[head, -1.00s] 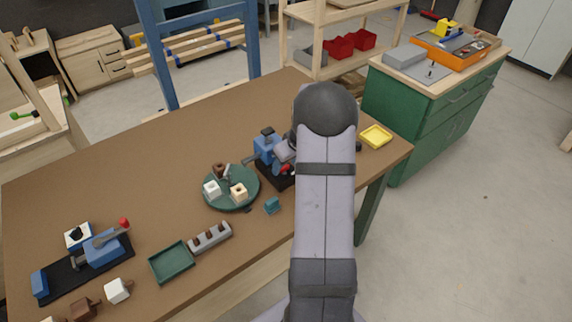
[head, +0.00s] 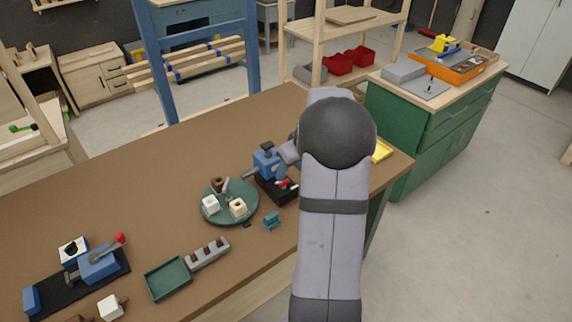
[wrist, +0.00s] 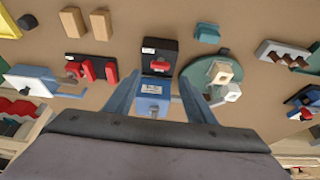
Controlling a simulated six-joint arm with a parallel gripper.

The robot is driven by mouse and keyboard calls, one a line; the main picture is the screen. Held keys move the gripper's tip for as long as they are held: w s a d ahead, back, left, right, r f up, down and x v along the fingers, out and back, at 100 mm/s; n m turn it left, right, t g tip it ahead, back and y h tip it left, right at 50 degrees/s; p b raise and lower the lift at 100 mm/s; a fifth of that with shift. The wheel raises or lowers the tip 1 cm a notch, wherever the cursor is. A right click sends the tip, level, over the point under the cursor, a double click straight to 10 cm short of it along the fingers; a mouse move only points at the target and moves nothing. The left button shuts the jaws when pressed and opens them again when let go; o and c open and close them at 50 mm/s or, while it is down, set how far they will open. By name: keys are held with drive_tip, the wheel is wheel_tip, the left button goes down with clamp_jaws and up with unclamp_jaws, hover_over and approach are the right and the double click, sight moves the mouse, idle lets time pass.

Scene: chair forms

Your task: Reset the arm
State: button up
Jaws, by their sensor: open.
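My gripper (wrist: 160,95) is open in the wrist view, with its two blue-grey fingers spread and nothing held between them. A blue clamp-like device on a black base (wrist: 160,48) shows beyond and between the fingers. In the head view the same blue device (head: 266,163) stands on the brown table, just left of my arm. My gripper's fingers are hidden behind my arm in the head view. A round green turntable (head: 245,213) with white and cream blocks stands left of the device. It also shows in the wrist view (wrist: 192,72), right of the fingers.
A green tray (head: 168,279), a grey holder (head: 207,253) and another blue device with a red knob (head: 100,262) lie at the table's front left. A yellow tray (head: 382,150) is partly hidden by my arm. The table's back left is clear.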

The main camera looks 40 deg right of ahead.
drive_tip(key=s+a+f+m+g+y, duration=0.1)
drive_tip(key=s+a+f+m+g, duration=0.1)
drive_tip(key=s+a+f+m, duration=0.45)
drive_tip(key=s+a+f+m+g, duration=0.1)
drive_tip(key=s+a+g, duration=0.25)
drive_tip(key=s, duration=0.55)
drive_tip(key=s+a+r+n, duration=0.2)
drive_tip(key=s+a+n, duration=0.2)
drive_tip(key=s+a, duration=0.5)
drive_tip(key=w+a+r+n+t+h, duration=0.1)
drive_tip(key=w+a+r+n, duration=0.3)
drive_tip(key=a, duration=0.5)
wheel_tip(320, 180, down, 16)
drive_tip(key=b, duration=1.4)
drive_tip(key=shift+w+b, duration=0.35)
drive_tip(key=shift+w, duration=0.05)
drive_tip(key=shift+d+r, duration=0.1)
drive_tip(key=shift+r, duration=0.05)
